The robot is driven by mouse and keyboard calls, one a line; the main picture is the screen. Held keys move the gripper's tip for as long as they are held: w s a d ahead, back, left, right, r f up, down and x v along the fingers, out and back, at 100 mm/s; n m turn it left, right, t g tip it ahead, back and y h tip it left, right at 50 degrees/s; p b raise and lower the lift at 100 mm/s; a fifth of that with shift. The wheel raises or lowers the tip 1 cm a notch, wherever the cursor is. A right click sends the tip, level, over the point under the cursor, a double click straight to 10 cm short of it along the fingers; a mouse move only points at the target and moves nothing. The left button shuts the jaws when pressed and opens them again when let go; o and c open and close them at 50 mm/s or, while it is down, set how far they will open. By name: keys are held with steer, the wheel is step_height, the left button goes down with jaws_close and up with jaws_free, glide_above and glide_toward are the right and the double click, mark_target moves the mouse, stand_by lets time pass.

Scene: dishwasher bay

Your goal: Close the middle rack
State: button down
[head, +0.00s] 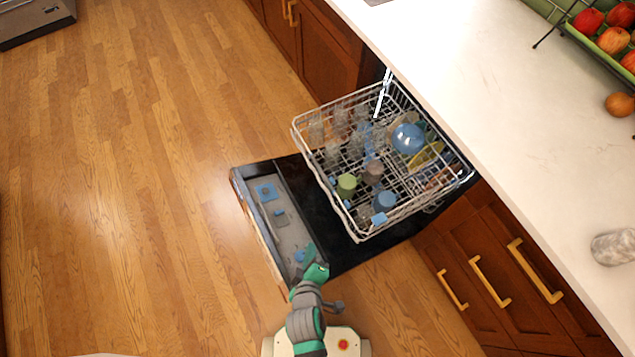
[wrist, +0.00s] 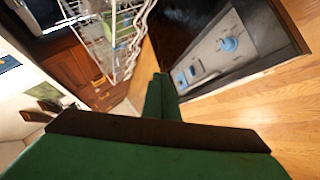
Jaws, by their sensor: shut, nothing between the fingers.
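The middle rack (head: 312,160) is a white wire rack, pulled out of the dishwasher above the lowered door and loaded with dishes. In the wrist view, part of the rack (wrist: 128,62) shows at the upper left, to the left of my fingers. My gripper (wrist: 161,84) has dark green fingers, shut together and empty. In the head view, my arm (head: 307,310) is low in the picture, in front of the door's near corner. The gripper is apart from the rack, below its near corner in the picture.
The dishwasher door (head: 285,225) lies open, its grey inner panel facing up. The rack holds a blue bowl (head: 408,138), a green cup (head: 347,184) and several glasses. A pale counter (head: 480,90) and wooden drawers (head: 480,270) are at the right. Wood floor (head: 130,190) is clear at the left.

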steer(key=w+a+f+n+g+h, duration=0.2)
steer(key=w+f+n+g+h, duration=0.15)
steer(key=w+n, duration=0.65)
steer(key=w+a+r+n+g+h, duration=0.2)
steer(key=w+a+r+h, duration=0.2)
steer(key=w+a+r, duration=0.35)
glide_toward(326, 183)
step_height(326, 183, down, 4)
steer(key=shift+w+d+f, duration=0.1)
steer(key=shift+w+d, duration=0.45)
steer(key=shift+d, duration=0.25)
steer(key=shift+w+d, duration=0.5)
steer(key=shift+d, duration=0.25)
steer(key=shift+w, duration=0.1)
